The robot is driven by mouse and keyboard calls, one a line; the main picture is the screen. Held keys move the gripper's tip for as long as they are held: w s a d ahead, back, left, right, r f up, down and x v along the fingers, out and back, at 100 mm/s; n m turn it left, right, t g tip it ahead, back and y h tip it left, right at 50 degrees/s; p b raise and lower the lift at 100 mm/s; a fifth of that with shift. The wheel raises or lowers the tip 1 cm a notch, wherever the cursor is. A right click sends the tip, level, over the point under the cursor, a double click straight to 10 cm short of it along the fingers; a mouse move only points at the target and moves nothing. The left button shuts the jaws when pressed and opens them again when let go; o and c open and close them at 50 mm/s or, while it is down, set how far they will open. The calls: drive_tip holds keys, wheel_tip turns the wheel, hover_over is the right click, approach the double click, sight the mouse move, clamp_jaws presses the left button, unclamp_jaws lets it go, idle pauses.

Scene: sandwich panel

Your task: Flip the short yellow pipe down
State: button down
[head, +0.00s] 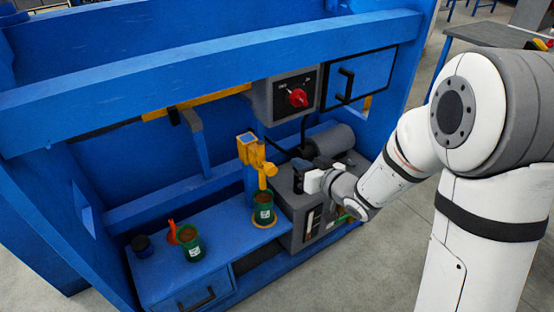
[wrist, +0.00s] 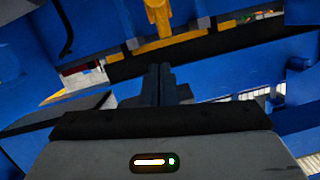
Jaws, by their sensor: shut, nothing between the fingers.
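The short yellow pipe (head: 262,168) is part of a yellow fitting on a blue post, above a green cup (head: 264,212) in the head view.
A grey machine (head: 289,212) stands right of the cup. A second green cup (head: 190,247), an orange item (head: 172,231) and a dark jar (head: 141,245) stand on the blue bench (head: 215,255). A switch box (head: 290,95) and blue beam (head: 200,78) are above.

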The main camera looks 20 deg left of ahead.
drive_tip(key=w+a+f+b, duration=0.2)
drive_tip(key=w+a+f, duration=0.3)
drive_tip(key=a, duration=0.3)
drive_tip(key=shift+w+f, duration=0.2)
drive_tip(key=shift+f, duration=0.5)
drive_tip(key=shift+f, duration=0.1)
wheel_tip(320, 180, down, 12)
drive_tip(key=b, duration=1)
drive_tip(key=shift+f, duration=0.2)
drive_tip(key=shift+s, duration=0.1)
